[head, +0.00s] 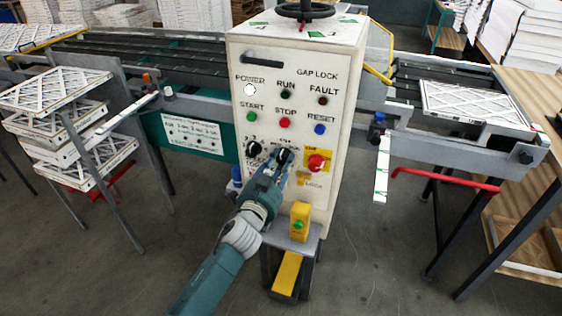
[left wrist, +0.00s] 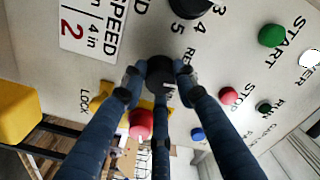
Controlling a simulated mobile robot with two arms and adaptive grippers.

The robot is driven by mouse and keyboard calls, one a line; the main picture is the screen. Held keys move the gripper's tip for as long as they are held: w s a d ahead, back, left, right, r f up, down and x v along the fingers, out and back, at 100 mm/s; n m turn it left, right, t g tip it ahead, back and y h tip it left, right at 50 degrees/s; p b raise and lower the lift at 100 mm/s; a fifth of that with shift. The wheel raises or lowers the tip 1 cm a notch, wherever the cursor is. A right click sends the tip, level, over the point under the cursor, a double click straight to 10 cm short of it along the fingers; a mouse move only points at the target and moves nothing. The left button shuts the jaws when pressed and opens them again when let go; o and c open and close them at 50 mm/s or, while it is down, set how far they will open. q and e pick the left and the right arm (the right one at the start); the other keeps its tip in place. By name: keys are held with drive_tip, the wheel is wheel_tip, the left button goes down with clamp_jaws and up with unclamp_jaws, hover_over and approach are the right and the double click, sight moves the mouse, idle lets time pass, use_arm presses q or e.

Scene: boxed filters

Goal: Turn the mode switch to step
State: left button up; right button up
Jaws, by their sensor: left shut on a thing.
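The mode switch (head: 284,155) is a black round knob on the front of the white control cabinet (head: 335,90), right of another black dial (head: 255,149) with numbers around it. My left gripper (head: 277,168) reaches up to the switch from below, its fingers shut on it. In the left wrist view, the blue fingers of my gripper (left wrist: 158,80) close around the black knob (left wrist: 160,66). The lettering around the switch is mostly covered, so its setting cannot be read. My right gripper is in neither view.
A red emergency button (head: 317,162) on a yellow plate sits just right of the switch. Start, stop (head: 285,123) and reset buttons are above. A yellow box with a green button (head: 299,222) stands below. Stacked filters (head: 62,130) are at left, with a conveyor behind.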

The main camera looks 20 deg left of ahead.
use_arm(q)
drive_tip(key=shift+f+m, duration=0.35)
drive_tip(key=shift+m, duration=0.25)
drive_tip(key=o, duration=1)
drive_tip(key=shift+a, duration=0.1)
drive_tip(key=shift+c, duration=0.2)
drive_tip(key=shift+o, duration=0.9)
drive_tip(key=shift+r, duration=0.15)
drive_tip(key=s, duration=1.2)
drive_tip(key=shift+a, duration=0.2)
